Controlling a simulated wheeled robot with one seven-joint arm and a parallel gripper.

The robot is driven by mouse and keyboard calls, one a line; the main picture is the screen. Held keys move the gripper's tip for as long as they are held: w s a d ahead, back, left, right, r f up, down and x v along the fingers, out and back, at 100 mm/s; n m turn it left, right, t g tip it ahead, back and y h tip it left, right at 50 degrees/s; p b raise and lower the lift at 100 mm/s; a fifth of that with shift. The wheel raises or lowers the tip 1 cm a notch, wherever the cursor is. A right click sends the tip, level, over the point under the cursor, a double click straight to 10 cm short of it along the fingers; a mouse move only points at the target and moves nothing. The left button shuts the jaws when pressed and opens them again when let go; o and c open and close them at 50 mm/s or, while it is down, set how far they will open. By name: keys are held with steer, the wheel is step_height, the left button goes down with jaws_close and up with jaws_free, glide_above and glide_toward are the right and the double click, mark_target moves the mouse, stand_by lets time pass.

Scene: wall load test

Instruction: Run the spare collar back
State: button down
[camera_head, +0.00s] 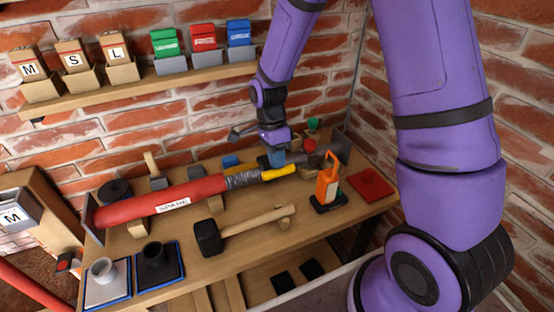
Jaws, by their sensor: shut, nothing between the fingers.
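The spare prop lies along the bench: a red tube (160,203) labelled SPARE, a grey threaded section (243,179), and a dark end plate at each end. A yellow piece (278,172), which looks like the collar's handle, sits at the right end of the thread. My gripper (277,158) points down just above and behind the yellow piece, shut and empty. Whether it touches the yellow piece cannot be told. The collar's far side is hidden.
An orange-handled tool (327,185) stands right of the collar, near a red plate (371,183). A mallet (245,230) lies in front of the prop. Black and white footed sockets stand front left. A shelf (140,85) with labelled boxes hangs above on the brick wall.

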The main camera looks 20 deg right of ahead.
steer(key=shift+s+f, duration=0.1)
stand_by(0.3)
steer(key=shift+s+f, duration=0.7)
steer(key=shift+s, duration=0.1)
steer(key=s+v, duration=0.1)
steer(key=v, duration=1.2)
steer(key=s+d+r+n+t, duration=0.35)
steer(key=s+r+n, duration=0.5)
steer(key=r, duration=0.45)
steer(key=s+d+r+n+t, duration=0.1)
steer(key=s+r+n+t, duration=0.4)
steer(key=s+n, duration=0.4)
steer(key=s, duration=0.4)
steer(key=shift+s+r, duration=0.15)
steer(key=shift+r, duration=0.05)
